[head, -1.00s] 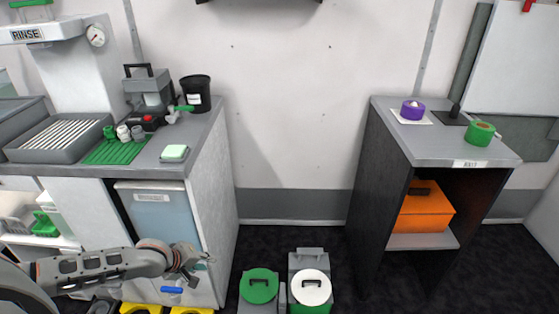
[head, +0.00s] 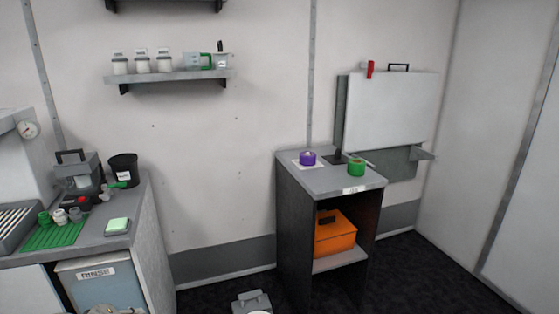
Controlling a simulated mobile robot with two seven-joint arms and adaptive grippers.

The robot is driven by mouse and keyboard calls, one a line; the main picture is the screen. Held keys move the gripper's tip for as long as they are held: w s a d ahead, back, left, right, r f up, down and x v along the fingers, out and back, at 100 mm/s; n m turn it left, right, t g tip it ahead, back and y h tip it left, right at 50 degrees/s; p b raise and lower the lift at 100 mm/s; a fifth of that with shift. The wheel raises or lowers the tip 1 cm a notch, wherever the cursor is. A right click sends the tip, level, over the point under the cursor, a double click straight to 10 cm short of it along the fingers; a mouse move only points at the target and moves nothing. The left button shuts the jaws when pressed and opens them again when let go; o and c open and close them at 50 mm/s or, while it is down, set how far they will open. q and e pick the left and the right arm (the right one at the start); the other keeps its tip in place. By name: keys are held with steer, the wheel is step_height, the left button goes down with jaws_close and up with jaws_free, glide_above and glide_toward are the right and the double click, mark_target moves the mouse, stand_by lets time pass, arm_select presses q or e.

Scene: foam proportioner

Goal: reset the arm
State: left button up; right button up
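Neither gripper's fingers can be made out in the head view. Only a small tan-grey piece, which may be part of my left arm, shows at the bottom edge by the blue cabinet door (head: 105,285). My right arm is out of view. On the left counter (head: 122,240) stand a grey machine with a black handle (head: 77,175), a black bin (head: 123,168), a green mat (head: 58,237) and a green-topped pad (head: 117,225). On the right stand (head: 325,182) sit a purple roll (head: 308,158) and a green roll (head: 356,168).
An orange box (head: 334,234) sits on the stand's lower shelf. A wall shelf (head: 168,77) holds several white jars. A white board (head: 392,112) hangs at right. A grey-lidded container (head: 251,302) stands on the floor between counter and stand. Dark floor at right is clear.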

arm_select(q)
steer(key=s+d+f+m+h, duration=0.1)
steer(key=s+d+f+m, duration=0.15)
steer(key=d, duration=0.35)
steer(key=s+d+f+m+h+p, duration=0.1)
steer(key=s+d+f+m, duration=0.1)
steer(key=s+d+m, duration=0.3)
steer(key=s+d+f+m+h, duration=0.1)
steer(key=s+d+f, duration=0.15)
steer(key=d, duration=0.45)
steer(key=s+d+m, duration=0.4)
steer(key=s, duration=0.3)
steer(key=s+d+m+t+y+p, duration=0.1)
steer(key=s+d+m, duration=0.3)
steer(key=s, duration=0.3)
steer(key=shift+s+d+r+t, duration=0.15)
steer(key=shift+d+r+t, duration=0.05)
steer(key=shift+d+t, duration=0.1)
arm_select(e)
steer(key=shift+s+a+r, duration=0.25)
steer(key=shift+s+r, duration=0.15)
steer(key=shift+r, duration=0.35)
